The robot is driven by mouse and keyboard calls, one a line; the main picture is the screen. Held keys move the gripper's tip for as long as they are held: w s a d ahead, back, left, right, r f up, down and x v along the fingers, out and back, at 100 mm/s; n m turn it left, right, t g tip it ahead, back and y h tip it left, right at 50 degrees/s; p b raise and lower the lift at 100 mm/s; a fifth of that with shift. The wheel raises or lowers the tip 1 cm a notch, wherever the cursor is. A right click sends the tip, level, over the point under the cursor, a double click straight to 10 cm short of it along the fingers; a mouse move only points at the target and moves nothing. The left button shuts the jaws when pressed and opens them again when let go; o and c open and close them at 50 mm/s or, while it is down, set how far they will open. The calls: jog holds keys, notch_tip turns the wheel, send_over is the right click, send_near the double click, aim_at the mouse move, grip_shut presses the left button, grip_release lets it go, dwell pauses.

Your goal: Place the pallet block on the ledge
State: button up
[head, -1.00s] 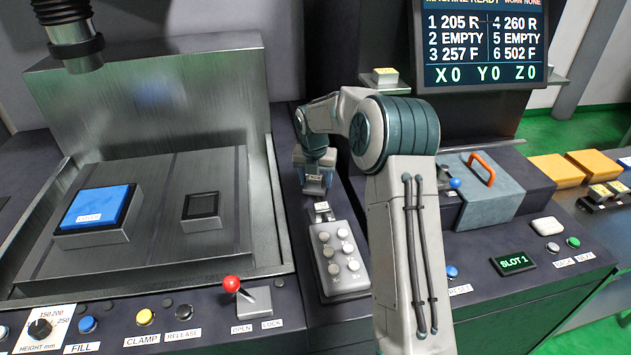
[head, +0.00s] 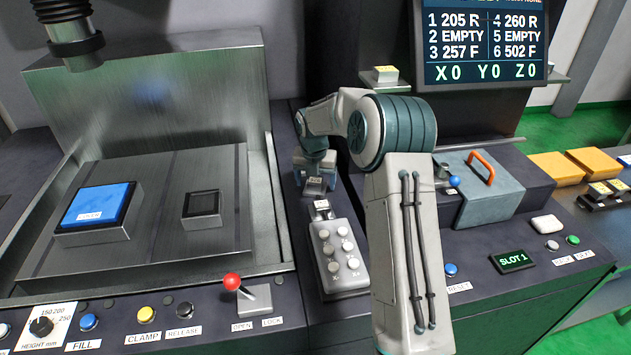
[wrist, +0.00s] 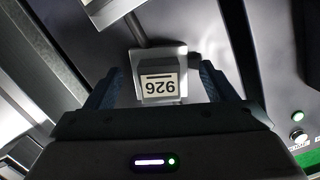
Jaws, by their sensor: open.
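In the head view my gripper (head: 316,183) is low behind the grey button pendant, at the right of the machine tank; the block is small and partly hidden there.
The button pendant (head: 338,257) and red-knobbed lever (head: 245,293) stand in front. A grey box with an orange handle (head: 480,190) is to the right.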

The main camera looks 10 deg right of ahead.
aim_at(315, 183)
notch_tip(315, 183, up, 11)
jog(key=s, duration=0.2)
jog(key=s+a+r+m, duration=0.2)
jog(key=s+r+m, duration=0.3)
jog(key=s+m, duration=0.25)
jog(key=s+d+f+m, duration=0.1)
jog(key=s+m, duration=1.1)
jog(key=s, duration=0.3)
jog(key=s+f+m+t, duration=0.1)
jog(key=s+f+m, duration=0.1)
jog(key=s+m, duration=1)
jog(key=shift+s+d+f+y+b, duration=0.35)
jog(key=shift+s+y+b, duration=0.1)
jog(key=shift+s, duration=0.9)
